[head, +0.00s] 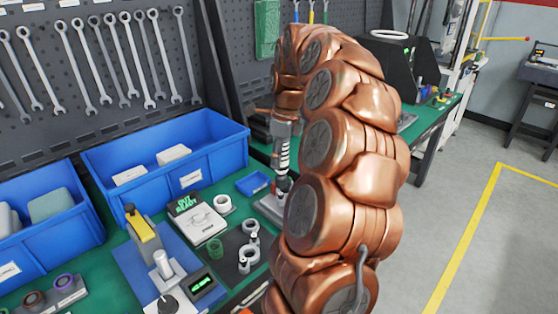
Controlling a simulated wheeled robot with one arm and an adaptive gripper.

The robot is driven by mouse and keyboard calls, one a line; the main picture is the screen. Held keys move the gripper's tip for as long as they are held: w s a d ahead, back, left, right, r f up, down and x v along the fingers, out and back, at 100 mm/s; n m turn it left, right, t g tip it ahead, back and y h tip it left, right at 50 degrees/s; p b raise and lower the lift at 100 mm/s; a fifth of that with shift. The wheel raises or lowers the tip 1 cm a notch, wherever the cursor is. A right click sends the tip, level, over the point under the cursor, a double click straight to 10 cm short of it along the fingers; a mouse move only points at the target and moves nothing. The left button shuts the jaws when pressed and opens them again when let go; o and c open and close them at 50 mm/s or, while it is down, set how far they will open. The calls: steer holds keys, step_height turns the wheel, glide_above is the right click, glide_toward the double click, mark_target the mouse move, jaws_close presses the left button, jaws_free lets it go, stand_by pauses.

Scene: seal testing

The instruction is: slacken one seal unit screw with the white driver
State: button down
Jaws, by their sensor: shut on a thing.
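My copper arm reaches over the green bench at the picture's middle and points down. My gripper (283,182) is at its lower end, small and partly hidden by the arm. It is shut on the driver, of which little can be made out. A low grey block (270,207), perhaps the seal unit, is right below the gripper, its right side hidden by my arm. I cannot tell whether the driver tip touches a screw.
A white device (201,226) with a lit green sign and several rings (248,258) stand left of the gripper. A blue-based test stand (163,265) is nearer. Blue bins (205,162) line the back, below hanging wrenches (131,60). Open floor lies right.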

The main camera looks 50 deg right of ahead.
steer(key=shift+r, duration=1.5)
